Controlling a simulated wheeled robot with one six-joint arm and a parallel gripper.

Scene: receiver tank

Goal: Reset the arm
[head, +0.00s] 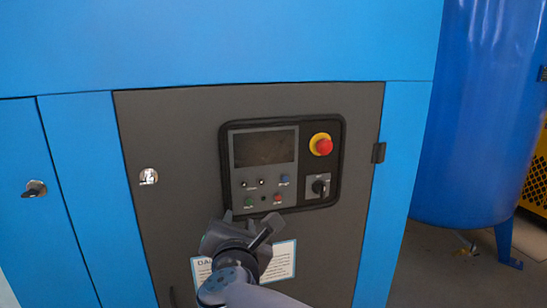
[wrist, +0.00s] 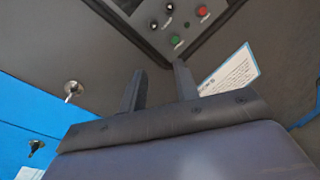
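My gripper (head: 252,232) is raised in front of the dark grey cabinet door (head: 175,215), below the control panel (head: 229,165). In the wrist view its two fingers (wrist: 160,85) stand apart with nothing between them. The control panel also shows at the top of the wrist view (wrist: 219,28). The panel has a dark screen (head: 264,147), a red and yellow emergency stop button (head: 321,145), a black rotary switch (head: 320,187) and several small buttons. My arm and gripper cover part of a white label (head: 281,262) on the door.
A latch (head: 148,176) sits on the door's left side, and another (head: 34,189) on the blue panel farther left. A hinge (head: 379,152) is at the door's right edge. A blue tank (head: 480,110) stands on legs at the right, with open floor (head: 435,265) below it.

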